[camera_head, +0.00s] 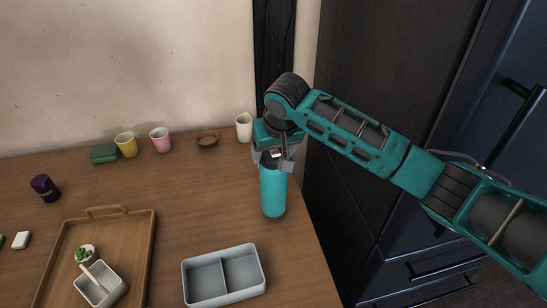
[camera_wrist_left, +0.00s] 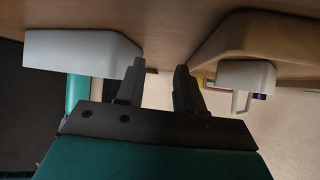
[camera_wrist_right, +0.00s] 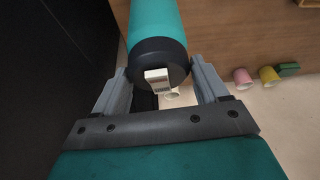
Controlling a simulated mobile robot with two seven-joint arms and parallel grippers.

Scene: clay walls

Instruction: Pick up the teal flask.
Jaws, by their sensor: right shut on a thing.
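The teal flask (camera_head: 272,192) is upright near the table's right edge, behind the grey two-part box. I cannot tell whether its base touches the table. My right gripper (camera_head: 273,157) comes from above and is shut on the flask's top. In the right wrist view the flask (camera_wrist_right: 153,18), with its dark cap, lies between the two fingers of this gripper (camera_wrist_right: 160,70). My left gripper (camera_wrist_left: 158,70) shows only in the left wrist view; its fingers are apart with nothing between them. Part of a teal thing, seemingly the flask, shows there behind the grey box.
The grey divided box (camera_head: 223,289) stands in front of the flask. A wooden tray (camera_head: 133,226) with a white container (camera_head: 102,288) and a small plant is at left. Cups, including a white one (camera_head: 244,127), and a brown bowl (camera_head: 207,138) line the back. Dark cabinets (camera_head: 400,110) stand at right.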

